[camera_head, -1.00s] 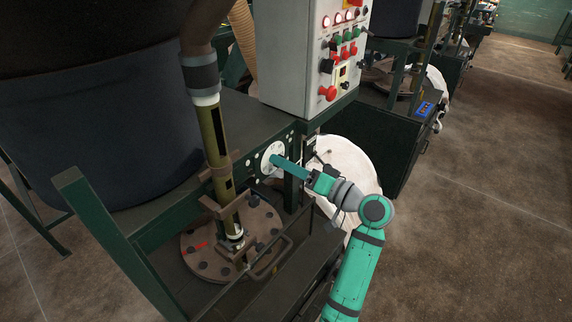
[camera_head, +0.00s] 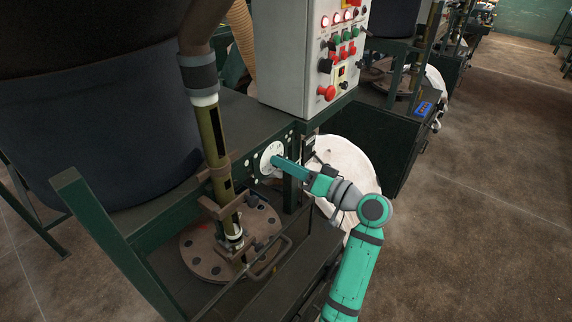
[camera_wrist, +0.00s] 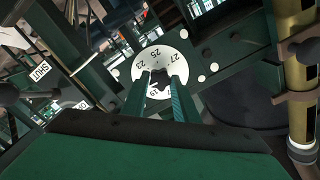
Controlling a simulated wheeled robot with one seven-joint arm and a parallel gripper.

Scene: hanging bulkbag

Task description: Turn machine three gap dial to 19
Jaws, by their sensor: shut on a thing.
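The gap dial is a white round disc (camera_head: 267,150) on the green machine frame. In the wrist view the dial (camera_wrist: 150,59) shows 19, 21, 23, 25 and 27 around its face. The 19 is at the bottom, between my fingers, and the 25 is near the top. My gripper (camera_wrist: 160,84) is shut on the dark knob (camera_wrist: 159,76) at the dial's centre. In the head view my gripper (camera_head: 277,160) reaches the dial from the right. The fingers hide part of the dial, and I cannot read its pointer setting.
A grey control box (camera_head: 305,60) with coloured buttons stands above the dial. A round bolted plate (camera_head: 205,262) and an olive upright tube (camera_head: 214,150) are to its left. A white bag (camera_head: 345,160) hangs behind my arm. The floor at right is open.

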